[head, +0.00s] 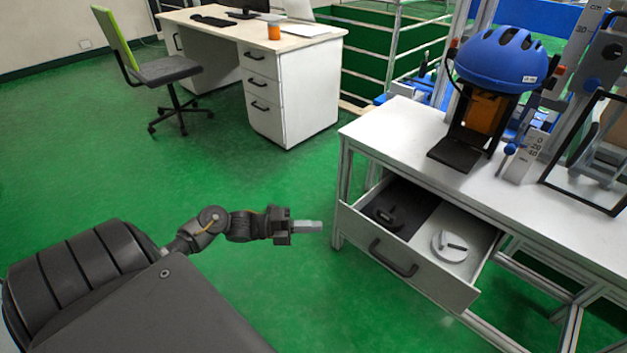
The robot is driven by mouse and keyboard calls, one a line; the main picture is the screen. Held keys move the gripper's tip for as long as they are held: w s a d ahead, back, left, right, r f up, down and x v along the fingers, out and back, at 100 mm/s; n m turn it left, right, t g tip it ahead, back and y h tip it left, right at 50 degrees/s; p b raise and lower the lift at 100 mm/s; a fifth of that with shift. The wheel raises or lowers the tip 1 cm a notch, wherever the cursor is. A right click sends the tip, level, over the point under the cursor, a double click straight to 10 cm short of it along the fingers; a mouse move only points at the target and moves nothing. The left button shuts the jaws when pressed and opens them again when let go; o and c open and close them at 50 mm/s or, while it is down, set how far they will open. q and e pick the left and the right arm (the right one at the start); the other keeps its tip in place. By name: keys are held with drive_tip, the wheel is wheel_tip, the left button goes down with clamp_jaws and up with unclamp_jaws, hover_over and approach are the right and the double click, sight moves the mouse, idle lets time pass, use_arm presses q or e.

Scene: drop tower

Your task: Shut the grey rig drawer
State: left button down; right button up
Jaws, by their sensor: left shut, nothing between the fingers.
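The grey rig drawer (424,281) stands pulled out under the white rig bench (405,131). Its front carries a dark curved handle (393,258). Inside lie a dark object (385,213) on a dark liner and a white round object (450,246) on a light part. My left gripper (318,227) is shut and empty, pointing right, to the left of the drawer in the picture. It appears apart from the drawer front. My right gripper is not in view.
A blue helmet (498,60) sits on a stand on the bench, beside a black frame (590,160). A desk (290,42) and an office chair (170,70) stand at the back left. Green floor (250,170) is clear between them and the bench.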

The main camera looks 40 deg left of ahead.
sight(362, 218)
use_arm(q)
drive_tip(key=shift+w+d, duration=0.95)
drive_tip(key=shift+w, duration=0.5)
drive_tip(key=shift+w+d, duration=0.95)
drive_tip(key=shift+w, duration=0.55)
drive_tip(key=shift+w+d, duration=0.95)
drive_tip(key=shift+w, duration=0.5)
